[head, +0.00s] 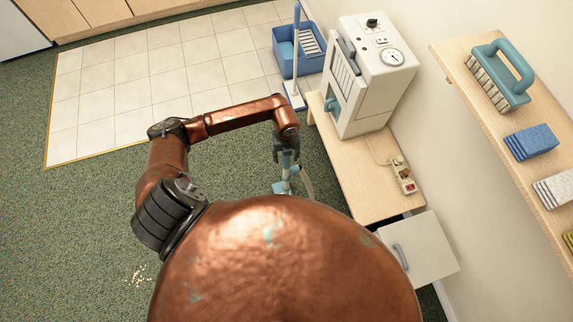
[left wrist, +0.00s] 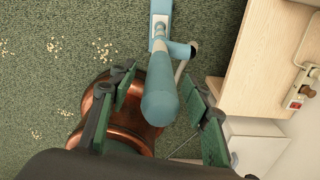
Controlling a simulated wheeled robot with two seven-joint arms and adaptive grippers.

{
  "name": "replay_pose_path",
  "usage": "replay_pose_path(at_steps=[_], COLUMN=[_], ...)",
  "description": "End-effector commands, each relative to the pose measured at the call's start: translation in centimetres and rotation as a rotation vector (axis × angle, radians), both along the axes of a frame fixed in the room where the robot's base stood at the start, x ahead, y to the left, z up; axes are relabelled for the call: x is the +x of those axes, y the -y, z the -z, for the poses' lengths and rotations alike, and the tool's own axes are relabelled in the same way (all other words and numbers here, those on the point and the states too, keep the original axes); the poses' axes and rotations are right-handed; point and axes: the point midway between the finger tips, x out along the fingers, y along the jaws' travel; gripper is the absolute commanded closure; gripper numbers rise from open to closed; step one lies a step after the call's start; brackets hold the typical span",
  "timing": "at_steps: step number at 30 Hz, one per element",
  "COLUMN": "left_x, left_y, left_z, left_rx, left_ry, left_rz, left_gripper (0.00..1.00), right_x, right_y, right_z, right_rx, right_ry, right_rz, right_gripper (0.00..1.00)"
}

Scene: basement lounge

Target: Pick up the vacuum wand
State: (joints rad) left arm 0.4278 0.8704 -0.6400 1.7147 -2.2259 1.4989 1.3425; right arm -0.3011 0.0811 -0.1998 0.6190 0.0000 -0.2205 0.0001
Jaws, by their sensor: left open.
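The vacuum wand (left wrist: 160,92) is a teal tube with a rounded handle end, seen in the left wrist view pointing toward the camera. Its grey-white lower part runs away toward the green carpet. In the head view a teal and grey part of it (head: 283,187) shows under my left gripper (head: 286,152), partly hidden by my copper body. My left gripper is open, with its green-padded fingers on either side of the handle end in the left wrist view. I cannot tell whether they touch it. My right gripper is not in view.
A wooden bench (head: 375,185) with a white machine (head: 375,85) stands right of the gripper. A power strip (head: 403,176) lies on it. A blue bucket (head: 285,55) and an upright mop (head: 296,45) stand behind. Crumbs (head: 137,276) lie on open carpet at left.

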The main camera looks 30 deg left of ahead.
Motion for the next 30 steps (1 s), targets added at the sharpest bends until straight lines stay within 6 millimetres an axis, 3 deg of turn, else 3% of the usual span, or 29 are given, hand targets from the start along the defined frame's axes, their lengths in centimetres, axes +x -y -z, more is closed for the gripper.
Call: replay_pose_path(at_steps=[4,23,30], left_x=[0.03,0.02,0.03], left_y=[-0.01,-0.02,-0.03], left_z=[-0.1,-0.13,-0.14], left_rx=[0.0,-0.001,-0.001], left_ry=[0.001,0.001,0.001], left_rz=[0.0,-0.001,-0.001], left_gripper=[0.56,1.0,1.0], right_x=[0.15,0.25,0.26], right_y=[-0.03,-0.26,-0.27], right_z=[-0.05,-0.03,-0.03], right_rx=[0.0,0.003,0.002], right_ry=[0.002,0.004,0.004], right_rz=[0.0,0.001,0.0], right_gripper=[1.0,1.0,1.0])
